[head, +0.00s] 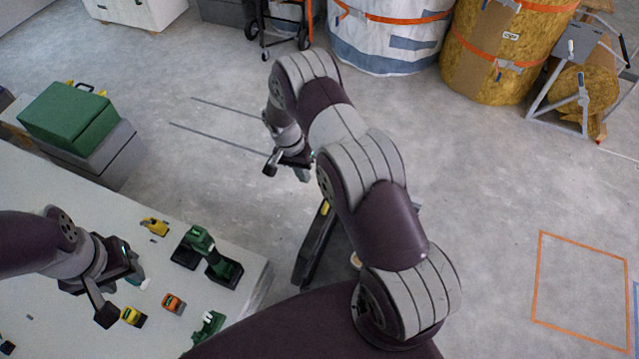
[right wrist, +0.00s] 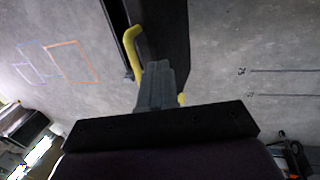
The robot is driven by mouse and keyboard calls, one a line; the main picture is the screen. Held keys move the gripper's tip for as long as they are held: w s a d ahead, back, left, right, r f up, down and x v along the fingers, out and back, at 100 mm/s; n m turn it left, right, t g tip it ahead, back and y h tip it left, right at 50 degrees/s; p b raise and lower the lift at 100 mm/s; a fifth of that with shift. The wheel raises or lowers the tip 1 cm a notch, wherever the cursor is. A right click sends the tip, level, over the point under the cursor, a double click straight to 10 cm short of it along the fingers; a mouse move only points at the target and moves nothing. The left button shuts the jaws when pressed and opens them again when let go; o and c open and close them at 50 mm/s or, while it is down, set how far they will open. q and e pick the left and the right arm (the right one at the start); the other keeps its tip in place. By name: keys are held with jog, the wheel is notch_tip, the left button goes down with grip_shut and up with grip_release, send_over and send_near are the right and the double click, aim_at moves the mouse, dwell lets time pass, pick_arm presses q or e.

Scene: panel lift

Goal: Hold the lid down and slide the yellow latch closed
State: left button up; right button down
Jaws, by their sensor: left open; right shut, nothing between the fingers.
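My left gripper (head: 120,293) is open above the pale tabletop (head: 60,200) at the lower left of the head view. Small yellow parts lie near it: one (head: 155,226) beyond it and a yellow-and-black one (head: 132,317) just in front. I cannot tell which, if either, is the latch. No lid is clearly recognisable. My right gripper (head: 287,168) is held out over the floor, away from the table. In the right wrist view its fingers (right wrist: 155,88) are shut and empty, near a yellow bar (right wrist: 131,45) on a dark upright object (right wrist: 165,30); contact cannot be judged.
Green-and-black devices (head: 205,255), an orange piece (head: 173,303) and a green part (head: 208,325) occupy the table's right side. A green case (head: 68,117) sits on a grey box beyond the table. Wrapped bundles (head: 390,35) stand at the back.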

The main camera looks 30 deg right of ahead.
aim_at(326, 212)
jog(key=s+d+f+p, duration=0.1)
jog(key=f, duration=0.1)
jog(key=s+d+f+p, duration=0.1)
jog(key=f, duration=0.1)
jog(key=s+d+f+p, duration=0.1)
jog(key=f, duration=0.1)
jog(key=shift+s, duration=0.35)
